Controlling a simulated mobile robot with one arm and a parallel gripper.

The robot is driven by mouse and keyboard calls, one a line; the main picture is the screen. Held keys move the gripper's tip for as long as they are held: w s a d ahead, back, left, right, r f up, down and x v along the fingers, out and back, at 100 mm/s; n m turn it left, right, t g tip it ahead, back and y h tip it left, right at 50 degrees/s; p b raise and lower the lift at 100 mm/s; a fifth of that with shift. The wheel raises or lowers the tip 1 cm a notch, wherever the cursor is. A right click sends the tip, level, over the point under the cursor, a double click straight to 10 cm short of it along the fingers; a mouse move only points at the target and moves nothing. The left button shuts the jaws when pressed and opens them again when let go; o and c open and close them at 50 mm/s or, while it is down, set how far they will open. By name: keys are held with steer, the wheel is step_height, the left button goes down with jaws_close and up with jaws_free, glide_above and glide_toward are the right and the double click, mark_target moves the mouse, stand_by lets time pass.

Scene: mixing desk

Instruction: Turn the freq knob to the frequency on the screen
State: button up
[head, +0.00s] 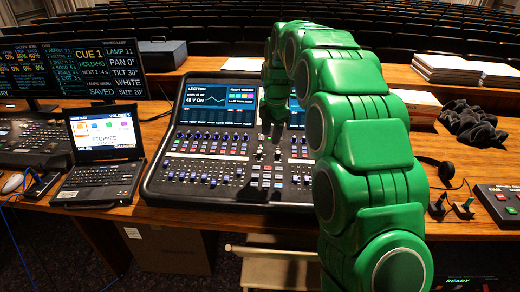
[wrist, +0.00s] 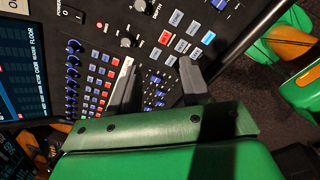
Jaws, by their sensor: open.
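The mixing desk (head: 222,150) stands on the wooden table, its face full of small knobs, faders and buttons. My gripper (head: 272,130) is over the desk's right half, partly hidden by the green arm. In the wrist view my gripper (wrist: 157,68) is open and empty, its two dark fingers apart above buttons. I cannot tell which is the freq knob.
A laptop (head: 103,150) and cue monitors (head: 112,68) stand left of the desk. A headset (head: 440,168), a dark cloth (head: 470,127) and a small button box (head: 500,203) lie to the right. My arm covers part of the desk's right side.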

mark_target(260, 152)
steer(key=w+a+f+n, duration=0.2)
steer(key=w, duration=0.1)
steer(key=w+a+f+n, duration=0.1)
steer(key=w, duration=0.1)
steer(key=shift+a+f+n, duration=0.25)
steer(key=shift+f+n, duration=0.05)
steer(key=shift+w+a+f, duration=0.15)
steer(key=shift+f, duration=1.8)
steer(key=shift+w+a+f, duration=0.1)
steer(key=shift+a+f, duration=0.05)
steer(key=shift+f, duration=1.75)
jaws_close()
